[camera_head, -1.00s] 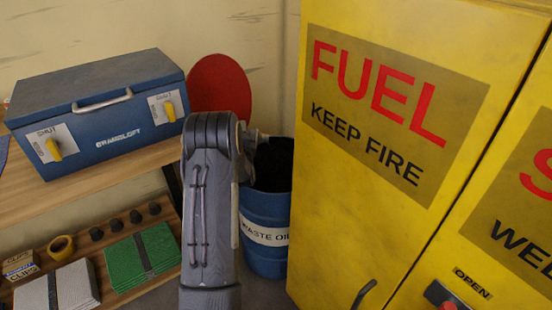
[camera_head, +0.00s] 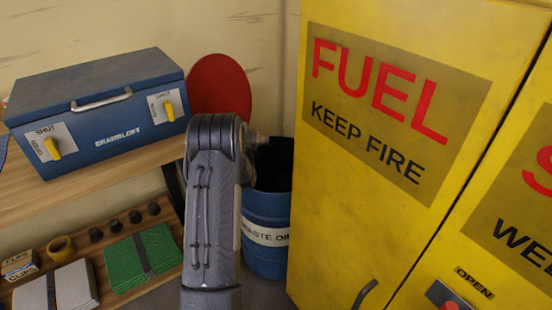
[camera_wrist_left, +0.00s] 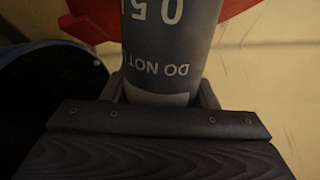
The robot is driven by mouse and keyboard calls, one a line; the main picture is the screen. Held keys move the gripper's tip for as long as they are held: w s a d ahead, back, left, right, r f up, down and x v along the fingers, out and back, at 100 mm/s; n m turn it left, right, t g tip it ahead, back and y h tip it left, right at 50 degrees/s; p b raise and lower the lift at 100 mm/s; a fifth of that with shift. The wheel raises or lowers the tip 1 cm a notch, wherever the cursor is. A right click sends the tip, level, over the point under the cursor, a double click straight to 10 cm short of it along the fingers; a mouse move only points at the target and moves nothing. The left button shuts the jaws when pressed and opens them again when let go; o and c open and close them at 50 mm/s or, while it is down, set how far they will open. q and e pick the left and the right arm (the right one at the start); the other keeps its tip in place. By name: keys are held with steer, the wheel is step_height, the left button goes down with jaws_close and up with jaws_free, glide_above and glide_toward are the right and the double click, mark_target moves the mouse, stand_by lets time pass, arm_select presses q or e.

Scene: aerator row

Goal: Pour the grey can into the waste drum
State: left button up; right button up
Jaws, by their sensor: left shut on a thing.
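The waste drum (camera_head: 265,208) is blue, with a "WASTE OIL" label and a dark open top, and stands on the floor behind my arm. In the left wrist view my left gripper (camera_wrist_left: 160,94) is shut on the grey can (camera_wrist_left: 172,40), whose white lettering reads upside down there. The drum's dark round opening (camera_wrist_left: 45,115) shows at the left of that view, beside the can and apart from it in the picture. In the head view my forearm hides the can and most of the gripper. I cannot tell whether anything flows out. My right gripper is not in view.
The yellow fuel cabinet (camera_head: 360,225) stands close to the drum's right. A red disc (camera_head: 220,84) is behind my arm. On the left, a blue box (camera_head: 100,115) sits on a wooden bench (camera_head: 90,190), with a shelf (camera_head: 118,278) of small goods below.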

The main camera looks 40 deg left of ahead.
mark_target(257, 135)
arm_select(q)
steer(key=shift+w+d+f+m+b, duration=0.15)
steer(key=shift+f+m+b, duration=0.2)
steer(key=shift+f, duration=0.2)
steer(key=shift+w+d+f+m+b, duration=0.15)
steer(key=shift+f+m+b, duration=0.1)
steer(key=shift+f+b, duration=0.25)
stand_by(0.7)
steer(key=shift+w+d+m, duration=0.45)
steer(key=shift+d+m, duration=0.1)
steer(key=shift+m, duration=0.25)
stand_by(0.4)
steer(key=shift+w+d+r, duration=0.1)
steer(key=shift+w+d, duration=0.05)
steer(key=shift+w+d+r+m+p, duration=0.2)
steer(key=shift+m+p, duration=0.1)
steer(key=shift+m, duration=0.1)
steer(key=shift+r, duration=0.1)
stand_by(0.3)
steer(key=shift+w+d+r+m+p, duration=0.2)
steer(key=shift+r+m+p, duration=0.1)
steer(key=shift+m, duration=0.2)
steer(key=shift+w+d+r+m+p, duration=0.2)
steer(key=shift+r+m+p, duration=0.1)
steer(key=shift+m, duration=0.2)
steer(key=shift+w+d+r+m, duration=0.1)
steer(key=shift+d+r+m, duration=0.05)
steer(key=shift+m, duration=0.15)
